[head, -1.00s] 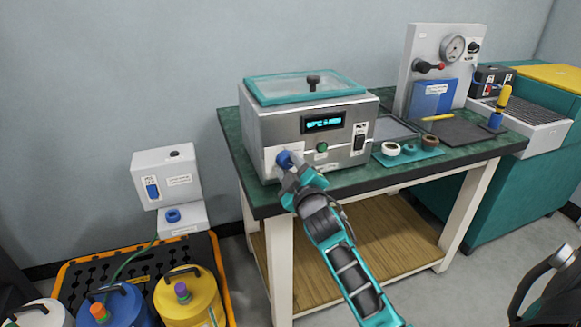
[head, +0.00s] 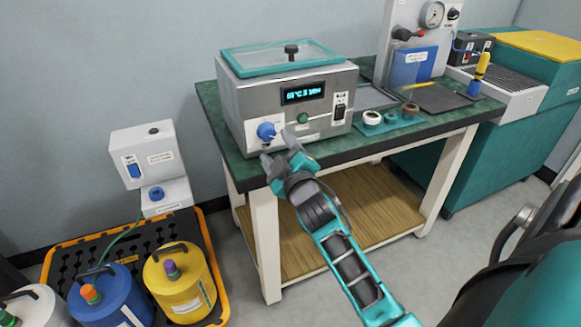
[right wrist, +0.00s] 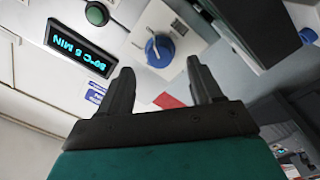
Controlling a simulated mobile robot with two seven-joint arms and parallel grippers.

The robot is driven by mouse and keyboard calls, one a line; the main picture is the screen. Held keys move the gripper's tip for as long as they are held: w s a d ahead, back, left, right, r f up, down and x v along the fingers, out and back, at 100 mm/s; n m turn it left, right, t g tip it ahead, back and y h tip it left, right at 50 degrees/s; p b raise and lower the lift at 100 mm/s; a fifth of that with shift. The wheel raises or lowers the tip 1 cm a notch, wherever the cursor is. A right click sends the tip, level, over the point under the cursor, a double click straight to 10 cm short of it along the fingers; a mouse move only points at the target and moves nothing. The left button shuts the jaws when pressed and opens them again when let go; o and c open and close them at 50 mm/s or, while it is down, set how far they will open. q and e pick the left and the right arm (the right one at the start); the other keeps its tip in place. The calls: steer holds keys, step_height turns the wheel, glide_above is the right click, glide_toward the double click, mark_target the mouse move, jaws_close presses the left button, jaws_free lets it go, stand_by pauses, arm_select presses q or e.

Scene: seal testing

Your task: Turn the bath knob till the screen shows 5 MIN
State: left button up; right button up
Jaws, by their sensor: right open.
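The bath (head: 235,110) is a steel box with a teal-rimmed clear lid on the green-topped bench. Its blue knob (head: 267,131) is on the lower left of the front and is uncovered. It also shows in the right wrist view (right wrist: 160,50), just beyond my fingertips. The screen (head: 304,93) is lit in cyan; in the right wrist view the screen (right wrist: 78,46) appears upside down and seems to read 5 MIN after a temperature. My right gripper (head: 279,150) is open and empty, in front of and slightly below the knob, apart from it. My left gripper is out of view.
A green button (head: 302,118) and a black switch (head: 340,111) sit right of the knob. Small rings on a teal holder (head: 391,120) and a gauge panel (head: 405,25) stand farther right. Several drums, one yellow (head: 180,283), stand on a tray at lower left.

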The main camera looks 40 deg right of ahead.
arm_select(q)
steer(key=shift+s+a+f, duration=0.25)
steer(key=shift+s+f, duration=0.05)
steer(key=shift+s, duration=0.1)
arm_select(e)
steer(key=v, duration=0.8)
steer(key=shift+s, duration=0.25)
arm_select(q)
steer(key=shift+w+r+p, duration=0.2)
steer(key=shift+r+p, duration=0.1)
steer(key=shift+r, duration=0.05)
arm_select(e)
steer(key=shift+a, duration=0.1)
